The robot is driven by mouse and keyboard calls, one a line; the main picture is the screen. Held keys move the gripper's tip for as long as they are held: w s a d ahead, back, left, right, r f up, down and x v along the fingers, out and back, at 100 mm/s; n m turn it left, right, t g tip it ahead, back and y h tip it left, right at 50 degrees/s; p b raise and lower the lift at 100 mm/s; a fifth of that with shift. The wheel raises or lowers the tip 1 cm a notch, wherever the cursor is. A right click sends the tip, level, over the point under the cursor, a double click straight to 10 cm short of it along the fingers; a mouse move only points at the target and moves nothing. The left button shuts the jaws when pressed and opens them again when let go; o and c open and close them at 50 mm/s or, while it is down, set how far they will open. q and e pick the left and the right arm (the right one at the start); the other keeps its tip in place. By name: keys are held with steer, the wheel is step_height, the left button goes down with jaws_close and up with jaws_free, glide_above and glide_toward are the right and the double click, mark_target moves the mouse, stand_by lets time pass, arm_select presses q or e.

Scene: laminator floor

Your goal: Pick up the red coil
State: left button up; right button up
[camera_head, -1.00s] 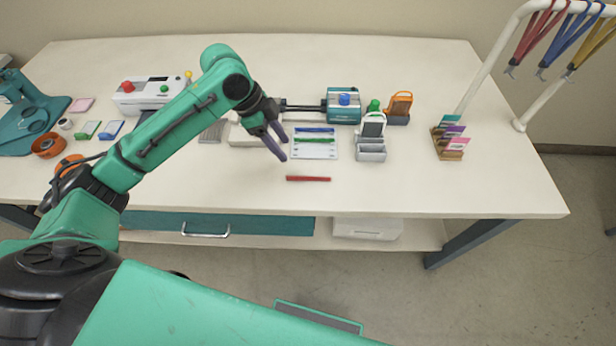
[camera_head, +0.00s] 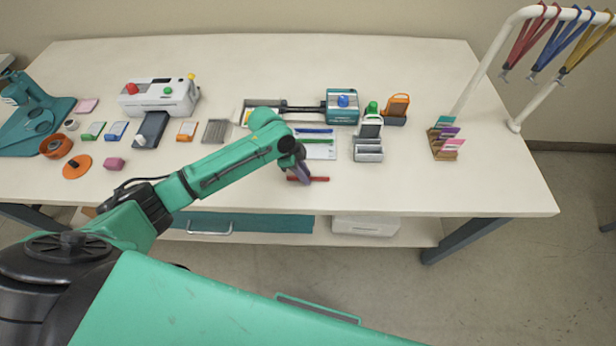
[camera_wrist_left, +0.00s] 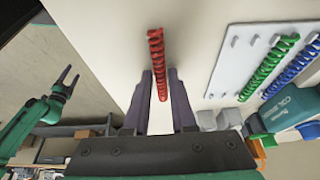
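The red coil (camera_head: 321,179) lies on the white table near its front edge. My left gripper (camera_head: 302,181) is right at it in the head view and hides part of its left half. In the left wrist view the red coil (camera_wrist_left: 156,48) runs down between the two dark fingers of my left gripper (camera_wrist_left: 160,73), which are apart. I see slim gaps beside the coil, so the gripper is open around it. My right gripper (camera_wrist_left: 68,77) shows small at the left of the left wrist view, with its fingers spread and empty.
Behind the red coil lies a white holder (camera_wrist_left: 225,62) with a green coil (camera_wrist_left: 268,68) and a blue coil (camera_wrist_left: 296,68). Grey-white stands (camera_head: 368,150) are to the right. The table's front right (camera_head: 450,190) is clear.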

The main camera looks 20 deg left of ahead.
arm_select(q)
jaws_close()
steer(key=shift+r, duration=0.15)
